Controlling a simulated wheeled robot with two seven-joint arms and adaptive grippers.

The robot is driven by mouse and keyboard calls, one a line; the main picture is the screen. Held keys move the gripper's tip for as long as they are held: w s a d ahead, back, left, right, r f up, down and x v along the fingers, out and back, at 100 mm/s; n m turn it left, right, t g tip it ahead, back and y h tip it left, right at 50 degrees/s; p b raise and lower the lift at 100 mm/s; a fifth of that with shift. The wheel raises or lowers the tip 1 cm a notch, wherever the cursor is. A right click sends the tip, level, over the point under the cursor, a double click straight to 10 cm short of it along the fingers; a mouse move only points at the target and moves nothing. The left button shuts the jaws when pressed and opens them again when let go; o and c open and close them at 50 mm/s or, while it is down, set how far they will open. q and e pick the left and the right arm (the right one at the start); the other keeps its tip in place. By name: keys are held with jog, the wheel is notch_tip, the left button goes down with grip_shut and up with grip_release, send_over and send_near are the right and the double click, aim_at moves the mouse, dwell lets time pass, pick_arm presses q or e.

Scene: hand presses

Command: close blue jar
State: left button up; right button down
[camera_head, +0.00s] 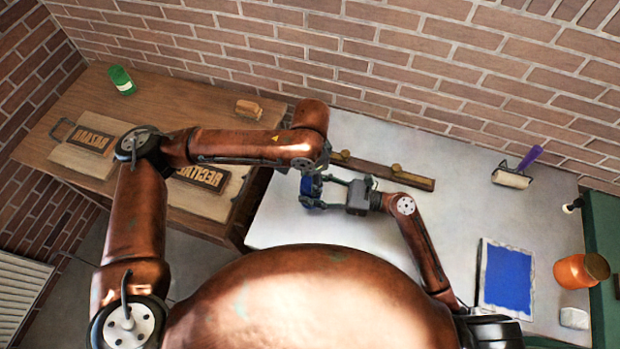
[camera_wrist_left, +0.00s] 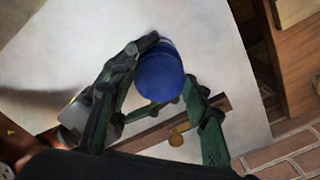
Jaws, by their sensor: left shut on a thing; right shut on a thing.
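The blue jar (camera_head: 313,204) is over the pale table, partly hidden between my grippers. In the left wrist view its round blue top (camera_wrist_left: 160,78) faces the camera, and a lighter rim shows at its upper edge. I cannot tell lid from body clearly. My left gripper (camera_head: 311,186) comes from above and is shut on the blue top; its fingers (camera_wrist_left: 168,70) lie on both sides of it. My right gripper (camera_head: 325,192) comes from the right and is shut on the jar, its fingertips at the jar's side. The contact is partly hidden.
A wooden bar with brass knobs (camera_head: 385,171) lies just behind the grippers. A wooden table (camera_head: 185,103) with a green can (camera_head: 122,80) stands left. The table's middle right is clear.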

pick_arm(q)
jog(key=m, duration=0.4)
jog(key=shift+w+a, duration=0.1)
jog(key=shift+w, duration=0.1)
jog(key=m, duration=0.3)
jog(key=shift+m, duration=0.4)
jog(key=m, duration=0.4)
jog(key=shift+w, duration=0.1)
jog(key=m, duration=0.3)
jog(key=shift+m, duration=0.3)
jog(key=m, duration=0.4)
pick_arm(e)
jog(key=shift+s, duration=0.1)
pick_arm(q)
jog(key=m, duration=0.4)
jog(key=shift+d, duration=0.25)
jog(key=m, duration=0.3)
jog(key=shift+m, duration=0.4)
jog(key=m, duration=0.4)
jog(key=shift+d+m, duration=0.1)
jog(key=shift+m, duration=0.2)
jog(key=o, duration=0.7)
pick_arm(e)
jog(key=shift+r, duration=0.1)
